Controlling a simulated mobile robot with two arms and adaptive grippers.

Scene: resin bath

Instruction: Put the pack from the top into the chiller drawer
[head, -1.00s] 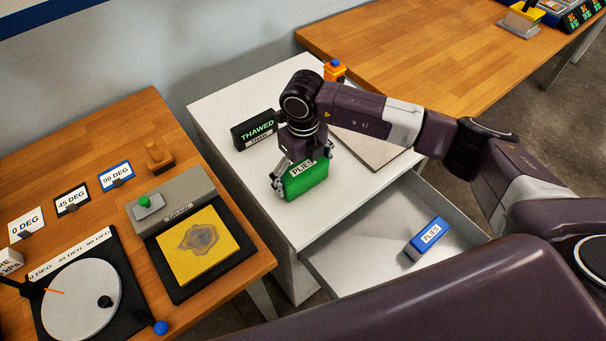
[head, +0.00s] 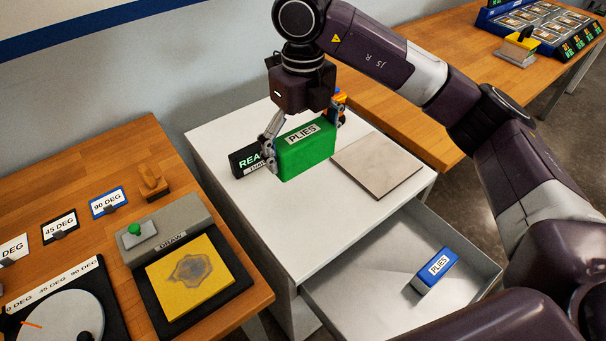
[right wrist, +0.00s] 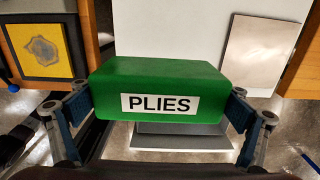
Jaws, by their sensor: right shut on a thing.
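The green pack (head: 308,157), labelled PLIES, is held in my right gripper (head: 303,146) over the white chiller cabinet's top (head: 230,135). The fingers grip its two ends, as the right wrist view also shows with the green pack (right wrist: 160,82) between them. It appears to be raised clear of the top. The chiller drawer (head: 345,290) is open at the cabinet's front. A blue pack (head: 428,279), also labelled PLIES, lies inside it toward the right. My left gripper is not in view.
A black sign (head: 244,160), partly hidden and starting "REA", stands behind the green pack. A flat beige plate (head: 378,166) lies on the cabinet top at right. A wooden bench (head: 140,150) with a yellow sheet (head: 190,276) is at left. The drawer's left part is empty.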

